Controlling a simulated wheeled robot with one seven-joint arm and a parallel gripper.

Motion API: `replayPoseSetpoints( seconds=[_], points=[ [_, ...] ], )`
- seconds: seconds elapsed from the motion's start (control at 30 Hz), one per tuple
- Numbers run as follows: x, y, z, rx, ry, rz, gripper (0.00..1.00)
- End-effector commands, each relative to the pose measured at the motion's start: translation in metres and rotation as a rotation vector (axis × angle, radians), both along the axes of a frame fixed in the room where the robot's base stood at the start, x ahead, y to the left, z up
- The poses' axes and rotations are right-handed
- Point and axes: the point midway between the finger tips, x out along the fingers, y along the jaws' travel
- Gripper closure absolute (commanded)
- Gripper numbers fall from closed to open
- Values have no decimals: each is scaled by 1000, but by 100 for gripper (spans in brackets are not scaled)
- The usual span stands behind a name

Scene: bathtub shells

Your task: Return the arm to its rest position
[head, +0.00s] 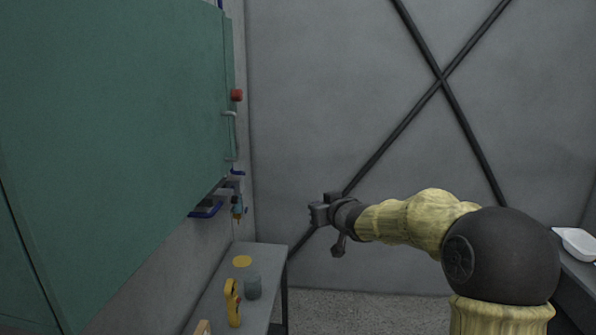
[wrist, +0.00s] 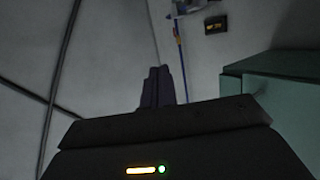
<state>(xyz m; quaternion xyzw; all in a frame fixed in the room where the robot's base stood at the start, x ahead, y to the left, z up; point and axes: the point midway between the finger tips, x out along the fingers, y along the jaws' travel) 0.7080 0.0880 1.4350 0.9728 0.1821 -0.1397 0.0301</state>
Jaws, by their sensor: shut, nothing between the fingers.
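My gripper (head: 318,212) is at the end of my raised arm in the head view. The arm reaches left from the lower right, and the gripper hangs in free air in front of the grey wall. Its fingers also show in the wrist view (wrist: 158,88), close together with nothing between them. It touches nothing that I can see.
A green cabinet (head: 110,130) fills the left; its corner shows in the wrist view (wrist: 285,90). A white tray (head: 577,243) stands far right. Crossed braces (head: 440,80) line the back wall.

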Motion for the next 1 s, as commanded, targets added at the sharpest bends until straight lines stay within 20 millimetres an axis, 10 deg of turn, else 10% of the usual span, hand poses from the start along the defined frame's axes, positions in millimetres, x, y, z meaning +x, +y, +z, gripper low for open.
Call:
replayPoseSetpoints(
  seconds=[0.3, 0.7, 1.0],
  points=[
    [-133, -54, -142, -173, 452, -214, 100],
    [-332, -89, -247, -203, 971, -334, 100],
    [-361, -87, -256, -189, 1046, -339, 100]
  ],
)
